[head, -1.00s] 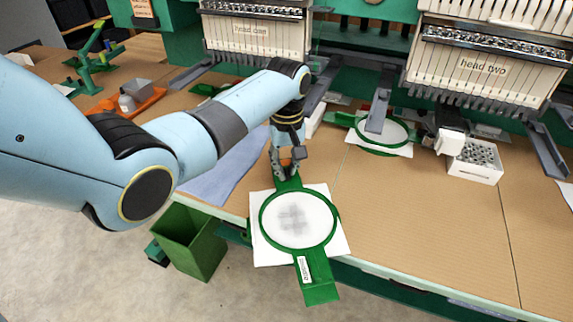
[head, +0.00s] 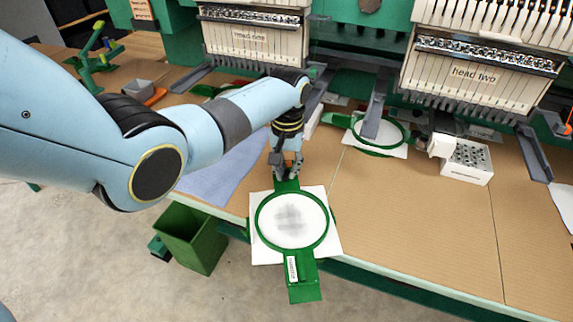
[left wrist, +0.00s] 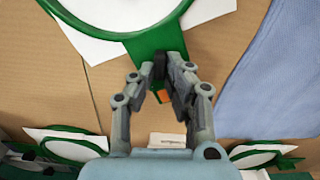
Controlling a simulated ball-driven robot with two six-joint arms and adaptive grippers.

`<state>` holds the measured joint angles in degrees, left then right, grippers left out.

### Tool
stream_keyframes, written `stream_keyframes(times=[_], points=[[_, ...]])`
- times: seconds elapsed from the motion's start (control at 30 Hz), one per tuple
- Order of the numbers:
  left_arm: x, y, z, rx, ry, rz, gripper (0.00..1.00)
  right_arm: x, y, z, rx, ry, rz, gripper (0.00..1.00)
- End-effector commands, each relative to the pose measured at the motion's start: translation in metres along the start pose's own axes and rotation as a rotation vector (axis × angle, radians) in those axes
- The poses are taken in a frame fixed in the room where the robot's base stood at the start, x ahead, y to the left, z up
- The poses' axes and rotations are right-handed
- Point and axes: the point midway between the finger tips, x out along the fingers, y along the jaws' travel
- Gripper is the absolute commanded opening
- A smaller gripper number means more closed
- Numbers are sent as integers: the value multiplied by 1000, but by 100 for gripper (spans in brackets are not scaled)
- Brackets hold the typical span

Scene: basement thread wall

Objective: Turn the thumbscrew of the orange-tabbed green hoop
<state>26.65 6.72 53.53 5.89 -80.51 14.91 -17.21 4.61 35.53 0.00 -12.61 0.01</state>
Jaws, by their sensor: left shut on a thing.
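The green hoop (head: 259,235) holds white cloth with a grey patch and hangs partly over the table's front edge. Its green bracket arm (head: 305,288), with a white label, points towards me. A small orange tab (left wrist: 164,96) shows on the hoop's other end, between my fingers in the left wrist view. My left gripper (head: 286,176) points down at that end. In the left wrist view its fingertips (left wrist: 162,68) are closed on a small dark piece, which looks like the thumbscrew (left wrist: 160,66) and is mostly hidden by the fingers. My right gripper is out of view.
Machine heads one (head: 250,38) and two (head: 465,72) stand at the back. Another green hoop (head: 358,128) lies under a grey arm. A white box (head: 466,172) is at right, a blue cloth (head: 215,185) at left. A green bin (head: 205,240) stands below the table edge.

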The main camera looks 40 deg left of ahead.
Motion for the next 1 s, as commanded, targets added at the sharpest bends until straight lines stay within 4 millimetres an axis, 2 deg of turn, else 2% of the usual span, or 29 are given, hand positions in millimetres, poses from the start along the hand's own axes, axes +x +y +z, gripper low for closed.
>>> stream_keyframes(times=[0.97, 1.0], points=[[0, 0, 0, 26, 0, 0, 0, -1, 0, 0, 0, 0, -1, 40], [0, 0, 0, 26, 0, 0, 17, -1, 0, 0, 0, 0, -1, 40]])
